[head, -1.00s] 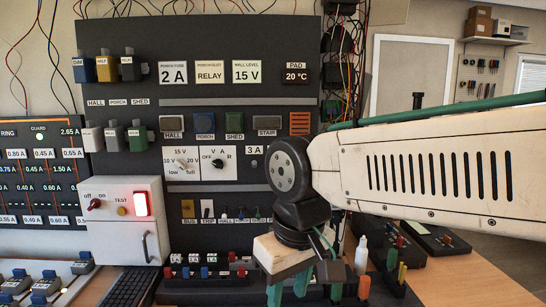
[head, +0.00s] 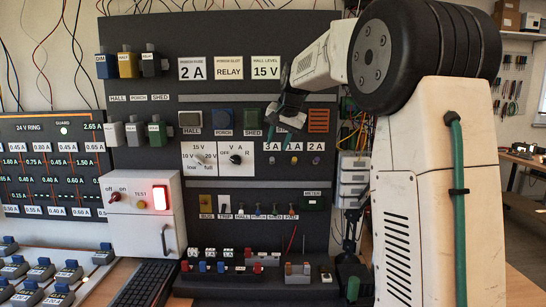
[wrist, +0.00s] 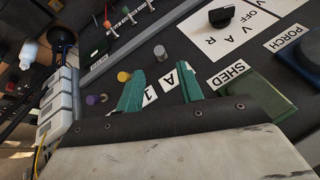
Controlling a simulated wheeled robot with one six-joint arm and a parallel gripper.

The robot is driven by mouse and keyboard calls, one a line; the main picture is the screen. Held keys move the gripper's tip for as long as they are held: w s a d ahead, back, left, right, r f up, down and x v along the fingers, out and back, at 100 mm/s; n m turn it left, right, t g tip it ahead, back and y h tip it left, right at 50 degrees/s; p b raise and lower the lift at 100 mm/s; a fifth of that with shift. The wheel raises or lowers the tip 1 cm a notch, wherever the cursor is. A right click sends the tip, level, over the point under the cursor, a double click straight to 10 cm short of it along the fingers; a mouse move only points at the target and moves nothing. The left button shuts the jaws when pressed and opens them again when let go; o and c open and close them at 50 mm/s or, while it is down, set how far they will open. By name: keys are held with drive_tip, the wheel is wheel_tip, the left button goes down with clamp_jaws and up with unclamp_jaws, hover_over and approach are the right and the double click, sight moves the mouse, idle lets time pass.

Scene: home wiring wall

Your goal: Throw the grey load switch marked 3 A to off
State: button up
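The grey load switch (head: 272,160) is a small round grey stub on the dark wall panel, under the white 3 A label (head: 272,147). In the wrist view the grey switch (wrist: 160,53) stands beyond my fingertips, with a gap. My gripper (head: 281,137) is at the panel just above the switch row. Its two green fingers (wrist: 161,86) are apart with nothing between them; the 1 A label (wrist: 160,88) shows through the gap. The 3 A label is hidden in the wrist view, apparently behind a finger. I cannot tell the switch's position.
A yellow switch (wrist: 123,76) and a purple switch (wrist: 91,100) stand beside the grey one. The rotary V A R knob (head: 236,159) is to its left. The green SHED button (head: 251,118) is close to my fingers. Small toggles (head: 257,209) sit lower on the panel.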

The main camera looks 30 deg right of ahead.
sight(273, 160)
drive_tip(key=x, duration=0.6)
drive_tip(key=shift+w+f, duration=0.15)
drive_tip(key=shift+f, duration=0.25)
clamp_jaws()
